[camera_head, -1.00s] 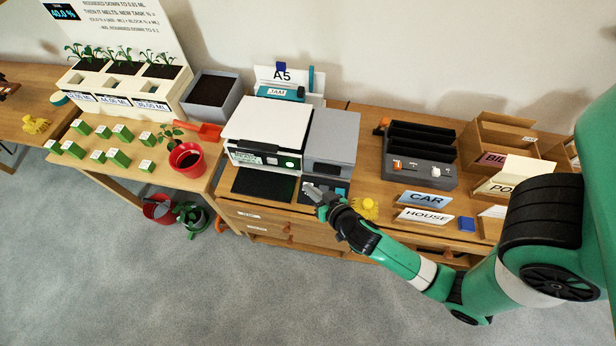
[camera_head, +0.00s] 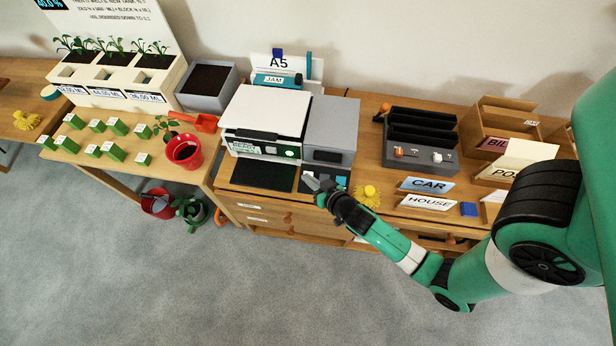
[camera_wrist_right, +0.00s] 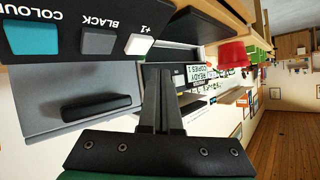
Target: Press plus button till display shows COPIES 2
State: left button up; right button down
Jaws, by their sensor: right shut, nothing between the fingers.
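The white +1 button (camera_wrist_right: 139,44) sits on a dark panel (camera_wrist_right: 70,18) beside a grey BLACK button (camera_wrist_right: 97,40) and a teal COLOUR button (camera_wrist_right: 40,36). The copier (camera_head: 265,120) shows in the head view with a small display on its front. In the right wrist view the display (camera_wrist_right: 199,73) appears upside down and reads READY, COPIES 1. My right gripper (camera_head: 312,183) is shut and empty over the button panel. In the right wrist view its fingertips (camera_wrist_right: 158,68) appear close to the +1 button. I cannot tell whether they touch it. My left gripper is not in view.
A grey unit (camera_head: 329,130) stands right of the copier, with a dark mat (camera_head: 263,175) in front of it to the left. A yellow spiky object (camera_head: 367,195) and CAR card (camera_head: 427,185) lie right of my gripper. A red pot (camera_head: 184,150) stands left.

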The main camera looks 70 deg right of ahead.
jog(key=shift+w+d+f, duration=0.1)
jog(key=shift+d+f, duration=0.5)
jog(key=shift+f, duration=0.35)
jog(key=shift+f+b, duration=0.15)
jog(key=shift+b, duration=0.15)
dwell(1.1)
jog(key=shift+d+f, duration=0.2)
jog(key=shift+f, duration=0.05)
jog(key=shift+d+f, duration=0.2)
jog(key=shift+f, duration=0.15)
dwell(0.6)
jog(key=shift+r, duration=0.1)
jog(key=shift+a+r, duration=0.45)
jog(key=shift+r, duration=0.2)
jog(key=shift+s+a+r+p, duration=0.1)
jog(key=shift+a+r+p, duration=0.25)
jog(key=shift+r, duration=0.35)
jog(key=shift+s+a+r+p, duration=0.1)
jog(key=shift+a+r+p, duration=0.3)
jog(key=shift+r, duration=0.35)
jog(key=shift+s+a+r+p, duration=0.1)
jog(key=shift+a+r+p, duration=0.1)
jog(key=shift+a+r, duration=0.4)
jog(key=shift+w+d+r, duration=0.1)
jog(key=shift+d+r, duration=0.05)
dwell(0.4)
